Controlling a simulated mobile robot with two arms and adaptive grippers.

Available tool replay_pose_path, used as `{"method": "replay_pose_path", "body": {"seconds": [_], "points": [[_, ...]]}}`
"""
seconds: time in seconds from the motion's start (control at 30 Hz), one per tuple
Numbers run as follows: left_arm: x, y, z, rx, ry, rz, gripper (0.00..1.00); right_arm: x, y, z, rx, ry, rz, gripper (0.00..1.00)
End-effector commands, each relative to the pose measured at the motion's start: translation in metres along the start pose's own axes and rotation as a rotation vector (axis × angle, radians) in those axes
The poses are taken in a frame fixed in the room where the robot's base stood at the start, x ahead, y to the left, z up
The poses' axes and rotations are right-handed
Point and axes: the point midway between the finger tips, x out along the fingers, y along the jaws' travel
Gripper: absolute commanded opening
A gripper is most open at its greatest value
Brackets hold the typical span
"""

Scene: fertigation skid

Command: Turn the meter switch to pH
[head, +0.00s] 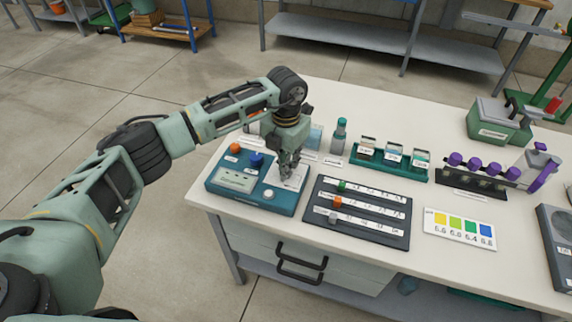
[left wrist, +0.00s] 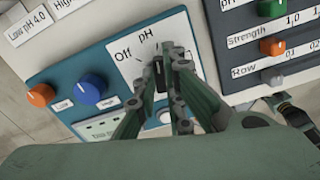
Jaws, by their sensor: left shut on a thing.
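The teal meter box (head: 228,184) sits at the near left corner of the white table. Its black switch knob (left wrist: 158,72) stands on a white plate (left wrist: 129,58), with "Off" to its left and "pH" above it in the left wrist view. My left gripper (head: 288,172) reaches down onto that plate. In the left wrist view its fingers (left wrist: 171,68) are shut on the knob, one at each side. The fingers hide part of the knob and the plate's right-hand lettering. I cannot tell exactly where the knob points.
Beside the switch are an orange knob (left wrist: 41,94), a blue knob (left wrist: 92,89) and a pale round button (head: 268,194). A dark slider board (head: 371,231) lies close on the right.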

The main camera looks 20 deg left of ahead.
Motion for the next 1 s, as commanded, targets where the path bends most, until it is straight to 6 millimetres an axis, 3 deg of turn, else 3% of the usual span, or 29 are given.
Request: {"method": "replay_pose_path", "body": {"seconds": [0.3,0.33,0.53,0.83,1.0], "points": [[-0.002,0.001,0.001,-0.001,-0.005,0.001,0.00,0.000,0.000,0.000,0.000,0.000,0.000,0.40],[-0.002,0.001,0.001,-0.001,-0.005,0.001,0.12,0.000,0.000,0.000,0.000,0.000,0.000,0.40],[-0.001,0.000,0.001,-0.001,-0.003,0.000,0.28,0.000,0.000,0.000,0.000,0.000,0.000,0.40],[-0.002,0.000,0.001,-0.001,-0.002,0.000,0.28,0.000,0.003,-0.001,-0.002,0.001,0.004,0.40],[-0.019,0.001,0.002,-0.002,-0.005,0.000,0.28,0.000,0.002,0.000,-0.001,0.001,0.002,0.40]]}}
